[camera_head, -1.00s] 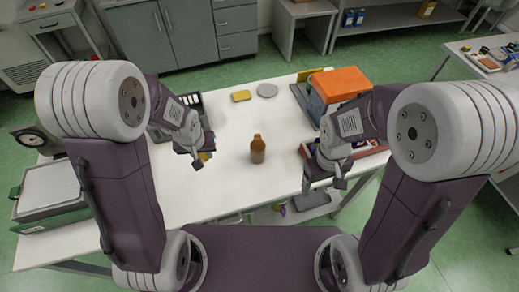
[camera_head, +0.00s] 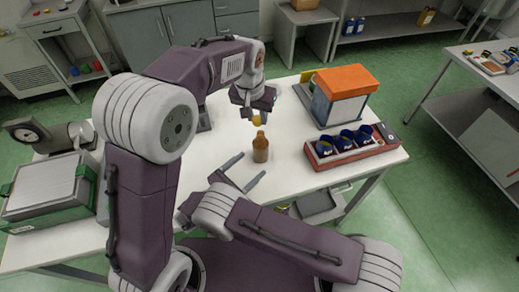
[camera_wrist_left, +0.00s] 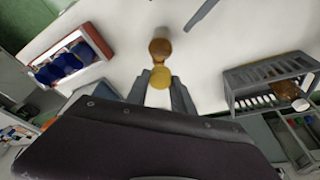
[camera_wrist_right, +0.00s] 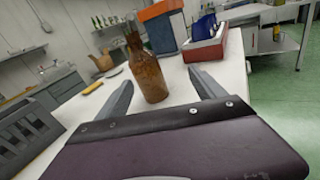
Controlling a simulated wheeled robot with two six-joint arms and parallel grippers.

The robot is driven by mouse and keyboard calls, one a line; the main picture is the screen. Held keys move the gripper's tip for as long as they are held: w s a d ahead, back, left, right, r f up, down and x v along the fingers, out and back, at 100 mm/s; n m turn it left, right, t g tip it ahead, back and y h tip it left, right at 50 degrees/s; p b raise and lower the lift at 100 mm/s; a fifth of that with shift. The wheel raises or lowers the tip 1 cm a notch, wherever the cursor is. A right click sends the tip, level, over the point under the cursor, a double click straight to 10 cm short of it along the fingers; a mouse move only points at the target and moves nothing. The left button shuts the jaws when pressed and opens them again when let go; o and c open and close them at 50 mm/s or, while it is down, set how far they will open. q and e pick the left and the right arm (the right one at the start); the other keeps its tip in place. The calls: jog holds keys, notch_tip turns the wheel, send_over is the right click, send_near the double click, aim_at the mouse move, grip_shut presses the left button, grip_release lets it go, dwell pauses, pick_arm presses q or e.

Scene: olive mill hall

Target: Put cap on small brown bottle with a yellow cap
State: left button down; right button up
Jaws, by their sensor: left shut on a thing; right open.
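The small brown bottle (camera_head: 260,150) stands upright on the white table. It also shows in the left wrist view (camera_wrist_left: 160,47) and the right wrist view (camera_wrist_right: 148,75). My left gripper (camera_head: 257,113) is shut on the yellow cap (camera_head: 257,121), holding it above and slightly behind the bottle. The cap is between the fingertips in the left wrist view (camera_wrist_left: 160,78), close to the bottle top but apparently apart from it. My right gripper (camera_head: 252,168) is open and low on the near side of the bottle. In its wrist view the bottle stands between and beyond the fingers.
A red tray (camera_head: 381,149) with blue cans stands right of the bottle. An orange-topped box (camera_head: 345,85) is behind it. A grey rack (camera_wrist_left: 270,72) with a brown bottle shows in the left wrist view. A green-edged grey box (camera_head: 50,190) is at the left.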

aim_at(265, 143)
pick_arm(q)
jog(key=shift+w+d+f+n, duration=0.15)
jog(key=shift+w+d, duration=0.15)
jog(key=shift+w, duration=0.3)
jog(key=shift+w+d+r+n, duration=0.15)
jog(key=shift+w+d, duration=0.1)
jog(key=shift+w, duration=0.35)
pick_arm(e)
jog(key=shift+w+a+f+n+t+y, duration=0.25)
jog(key=shift+w+a+n+t, duration=0.1)
jog(key=shift+w+a+n, duration=0.2)
jog(key=shift+w+a+f+n+t+y, duration=0.25)
jog(key=shift+w+a+n+t, duration=0.15)
jog(key=shift+w, duration=0.2)
pick_arm(q)
jog(key=shift+s+r, duration=0.25)
jog(key=shift+s, duration=0.45)
pick_arm(e)
jog(key=shift+s+r, duration=0.3)
jog(key=shift+s, duration=0.25)
jog(key=shift+d, duration=0.15)
pick_arm(q)
jog(key=shift+w+f, duration=0.15)
jog(key=shift+w, duration=0.1)
pick_arm(e)
jog(key=x, duration=1.2)
jog(key=shift+w+f, duration=0.1)
jog(key=shift+w, duration=0.05)
